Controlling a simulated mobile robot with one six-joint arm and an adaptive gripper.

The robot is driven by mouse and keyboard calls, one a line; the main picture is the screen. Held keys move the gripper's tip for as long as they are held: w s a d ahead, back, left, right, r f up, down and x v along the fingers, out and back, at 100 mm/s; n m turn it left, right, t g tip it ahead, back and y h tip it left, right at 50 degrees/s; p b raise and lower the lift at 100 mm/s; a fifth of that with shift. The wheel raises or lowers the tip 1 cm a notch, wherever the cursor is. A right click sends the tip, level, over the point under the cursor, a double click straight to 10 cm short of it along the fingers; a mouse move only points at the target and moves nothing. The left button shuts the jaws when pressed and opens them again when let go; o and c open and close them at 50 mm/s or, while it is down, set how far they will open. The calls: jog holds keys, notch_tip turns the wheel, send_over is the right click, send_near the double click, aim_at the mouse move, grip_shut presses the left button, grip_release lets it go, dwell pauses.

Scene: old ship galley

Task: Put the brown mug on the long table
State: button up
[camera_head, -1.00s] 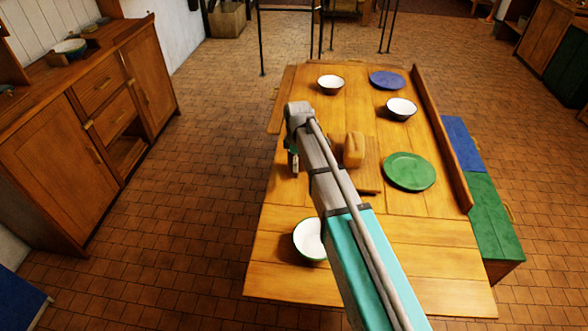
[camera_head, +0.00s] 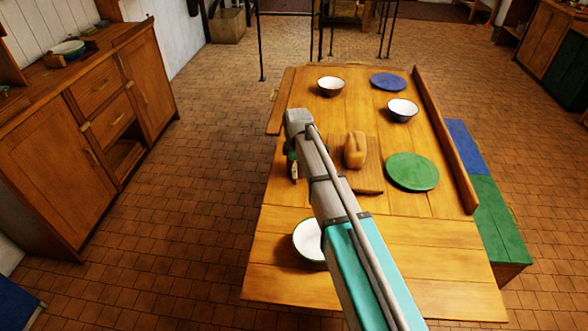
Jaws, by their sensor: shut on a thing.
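The long table (camera_head: 270,275) is wooden and fills the middle of the head view. My gripper (camera_head: 292,168) hangs at the end of my arm over the table's left edge. It is small and dark here and partly hidden by the arm. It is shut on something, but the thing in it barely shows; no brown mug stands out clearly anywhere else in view. I cannot tell the exact height of the gripper above the tabletop.
On the table are a bread loaf (camera_head: 355,150) on a cutting board (camera_head: 369,180), a green plate (camera_head: 412,171), a blue plate (camera_head: 388,82) and white bowls (camera_head: 331,86), (camera_head: 402,110), (camera_head: 309,240). A bench (camera_head: 490,225) stands at right, a cabinet (camera_head: 55,155) at left.

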jog(key=shift+f, duration=0.1)
jog(key=o, duration=1.2)
jog(key=r+p, duration=1.2)
jog(key=shift+w+d+r, duration=0.1)
jog(key=shift+w, duration=0.15)
dwell(0.6)
